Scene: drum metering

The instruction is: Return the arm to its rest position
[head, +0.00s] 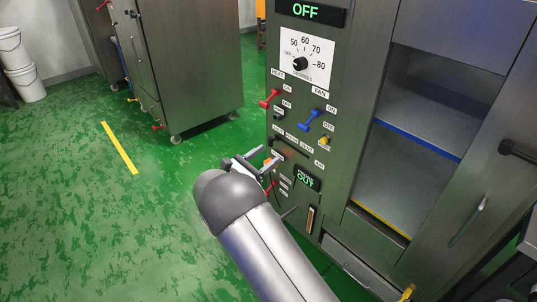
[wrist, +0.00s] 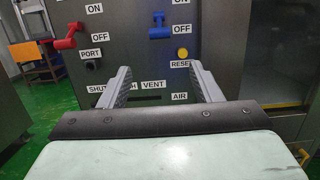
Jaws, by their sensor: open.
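My gripper (head: 262,165) is at the end of my arm, close to the front of a grey control panel (head: 348,90). In the wrist view my gripper (wrist: 158,88) shows two grey fingers spread wide apart with nothing between them. Behind and between the fingers are the SHUT and VENT labels and a dark slot (wrist: 150,98) in the panel. I cannot tell whether the fingertips touch the panel. My arm reaches up from the bottom of the head view and hides the lower left part of the panel.
The panel carries a red lever (head: 270,98), a blue lever (head: 316,119), a yellow button (head: 323,141) and a dial (head: 300,64). Displays read OFF and OUT. An open shelf compartment (head: 410,130) is at right. A steel cabinet (head: 190,60) stands behind. Green floor at left is clear.

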